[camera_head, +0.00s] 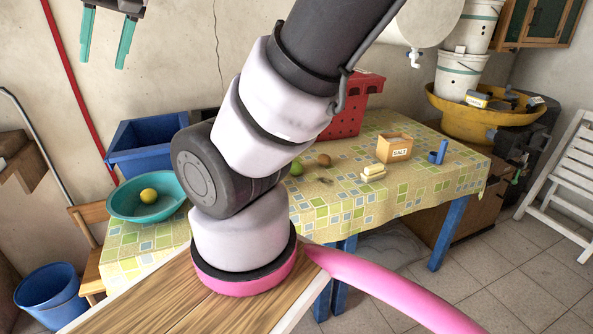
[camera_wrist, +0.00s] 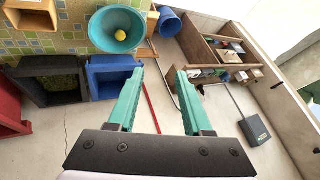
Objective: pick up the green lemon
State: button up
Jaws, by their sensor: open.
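A green fruit (camera_head: 297,168), likely the green lemon, lies on the patterned tablecloth in the head view, partly hidden behind my arm. A yellow lemon (camera_head: 149,195) sits in a teal bowl (camera_head: 150,214) at the table's left end; the bowl (camera_wrist: 101,30) and yellow lemon (camera_wrist: 121,35) also show in the wrist view. My gripper (camera_head: 104,42) is raised high at the upper left, in front of the wall, far from the green fruit. In the wrist view, its teal fingers (camera_wrist: 159,78) are apart with nothing between them. I cannot make out the green fruit in the wrist view.
A brown round item (camera_head: 324,160) lies beside the green fruit. A blue crate (camera_head: 140,158) and a red crate (camera_head: 345,120) stand at the table's back. A labelled box (camera_head: 394,149), pale yellow blocks (camera_head: 373,173) and a blue item (camera_head: 437,153) stand farther right. The table's front is mostly clear.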

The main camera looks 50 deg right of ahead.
aim_at(296, 169)
jog(key=z, duration=1.7)
